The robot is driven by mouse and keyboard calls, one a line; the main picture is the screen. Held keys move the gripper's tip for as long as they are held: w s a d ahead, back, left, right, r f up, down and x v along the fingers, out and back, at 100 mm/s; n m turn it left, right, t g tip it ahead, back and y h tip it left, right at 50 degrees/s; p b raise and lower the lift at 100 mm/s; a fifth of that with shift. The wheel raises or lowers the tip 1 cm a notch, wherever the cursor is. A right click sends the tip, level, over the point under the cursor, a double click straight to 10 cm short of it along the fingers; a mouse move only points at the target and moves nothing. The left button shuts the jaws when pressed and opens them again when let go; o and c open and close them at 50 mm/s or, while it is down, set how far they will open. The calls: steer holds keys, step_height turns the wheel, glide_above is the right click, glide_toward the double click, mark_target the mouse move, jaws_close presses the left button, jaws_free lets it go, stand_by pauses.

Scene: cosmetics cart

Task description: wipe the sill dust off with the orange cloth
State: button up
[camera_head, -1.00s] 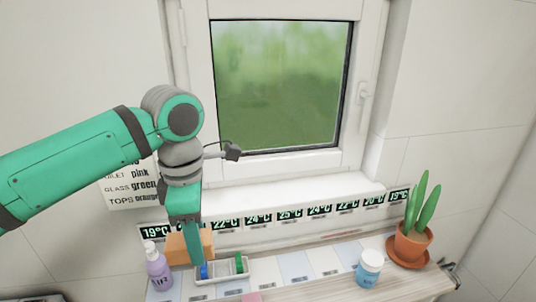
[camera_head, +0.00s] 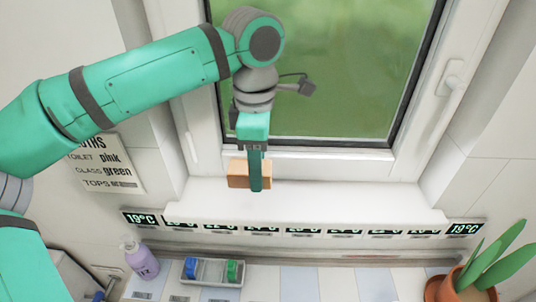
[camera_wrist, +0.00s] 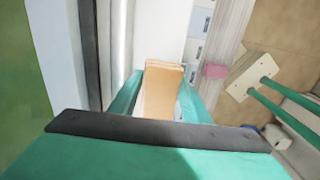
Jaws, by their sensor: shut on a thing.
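My gripper (camera_head: 256,182) is shut on the orange cloth (camera_head: 237,174), a folded, block-like piece. It holds the cloth over the left part of the white window sill (camera_head: 350,205), close to the window frame. The cloth also shows between the green fingers in the wrist view (camera_wrist: 161,88). I cannot tell whether the cloth touches the sill. No dust stands out on the visible sill; the part behind the gripper and cloth is hidden.
Temperature displays (camera_head: 140,218) run along the sill's front. A window handle (camera_head: 452,78) juts out at right. The sill's right part looks clear.

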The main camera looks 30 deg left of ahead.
mark_target(258, 202)
steer(key=shift+w+f, duration=0.1)
steer(key=shift+w, duration=0.3)
steer(key=shift+f, duration=0.25)
steer(key=shift+s+f, duration=0.3)
steer(key=shift+f, duration=0.25)
steer(key=shift+s+a+f, duration=0.15)
steer(key=shift+s+f, duration=0.05)
steer(key=shift+f, duration=0.6)
step_height(258, 202, down, 2)
steer(key=shift+f, duration=0.1)
steer(key=shift+w+f, duration=0.15)
steer(key=shift+f, duration=0.05)
steer(key=shift+f, duration=1)
